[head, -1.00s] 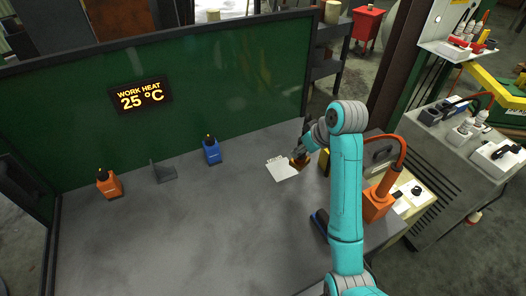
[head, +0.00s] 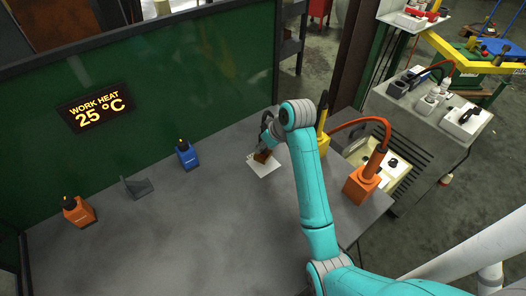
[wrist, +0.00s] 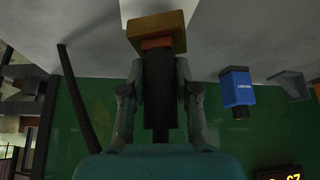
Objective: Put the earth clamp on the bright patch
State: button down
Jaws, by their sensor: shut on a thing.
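The earth clamp (head: 262,156) has a brass-coloured block at its end, and my gripper (head: 266,142) is shut on it. In the wrist view, my gripper (wrist: 158,95) has its fingers on both sides of the clamp's dark body, with the brass block (wrist: 158,32) beyond the fingertips. The bright patch (head: 265,169) is a pale rectangle on the grey table. In the head view the clamp overlaps the patch's far part. I cannot tell whether it touches the patch. My gripper and the clamp hide part of the patch.
A blue bottle-like block (head: 187,157), a grey bracket (head: 136,187) and an orange block (head: 78,212) stand left along the table (head: 180,240). A yellow holder (head: 322,140) and an orange holder with a cable (head: 362,185) stand right. A green screen (head: 150,75) closes the back.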

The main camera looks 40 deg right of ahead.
aim_at(263, 152)
jog(key=shift+f, duration=1.55)
jog(key=c, duration=0.8)
grip_release()
jog(key=shift+f, duration=0.15)
jog(key=shift+c, duration=0.2)
